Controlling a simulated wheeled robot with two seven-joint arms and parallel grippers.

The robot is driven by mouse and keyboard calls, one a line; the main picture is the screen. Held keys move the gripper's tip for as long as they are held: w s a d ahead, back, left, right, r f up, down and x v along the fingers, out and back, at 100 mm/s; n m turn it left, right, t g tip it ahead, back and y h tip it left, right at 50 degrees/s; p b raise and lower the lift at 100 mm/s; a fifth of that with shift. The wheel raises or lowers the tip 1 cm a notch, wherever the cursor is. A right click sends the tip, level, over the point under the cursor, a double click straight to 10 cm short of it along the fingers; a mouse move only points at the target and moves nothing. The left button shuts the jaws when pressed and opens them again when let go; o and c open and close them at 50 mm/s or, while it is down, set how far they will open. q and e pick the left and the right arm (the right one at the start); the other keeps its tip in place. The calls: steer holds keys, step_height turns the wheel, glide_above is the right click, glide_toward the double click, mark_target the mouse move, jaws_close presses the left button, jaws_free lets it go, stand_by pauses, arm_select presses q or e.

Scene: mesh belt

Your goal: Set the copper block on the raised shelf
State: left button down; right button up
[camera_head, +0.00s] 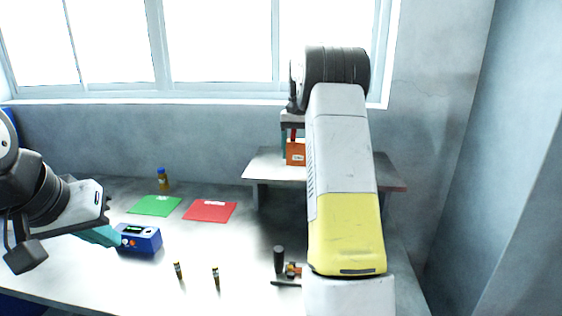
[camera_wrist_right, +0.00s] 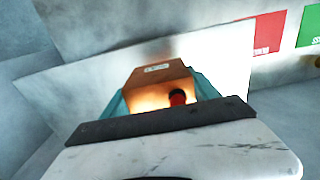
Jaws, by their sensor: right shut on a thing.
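The copper block (camera_head: 296,153) is an orange-brown box with a white label, upright at the raised shelf (camera_head: 263,166). My right gripper (camera_wrist_right: 163,98) is shut on the block (camera_wrist_right: 156,78), with a teal finger on either side. My right arm hides part of the block and shelf in the head view. The shelf also shows behind the block in the wrist view (camera_wrist_right: 80,88). I cannot tell whether the block touches the shelf. My left gripper (camera_head: 103,236) is low at the left, by a blue device; its finger gap is unclear.
The blue device (camera_head: 140,238) stands on the table (camera_head: 110,275). A green mat (camera_head: 155,205), a red mat (camera_head: 209,211) and a blue-capped bottle (camera_head: 162,179) lie behind it. Two small cylinders (camera_head: 178,270) and a dark cylinder (camera_head: 279,259) stand in front. The visible left shelf top is clear.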

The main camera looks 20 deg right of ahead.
mark_target(298, 161)
steer(key=shift+f, duration=1.6)
steer(key=shift+f, duration=0.15)
steer(key=o, duration=1.7)
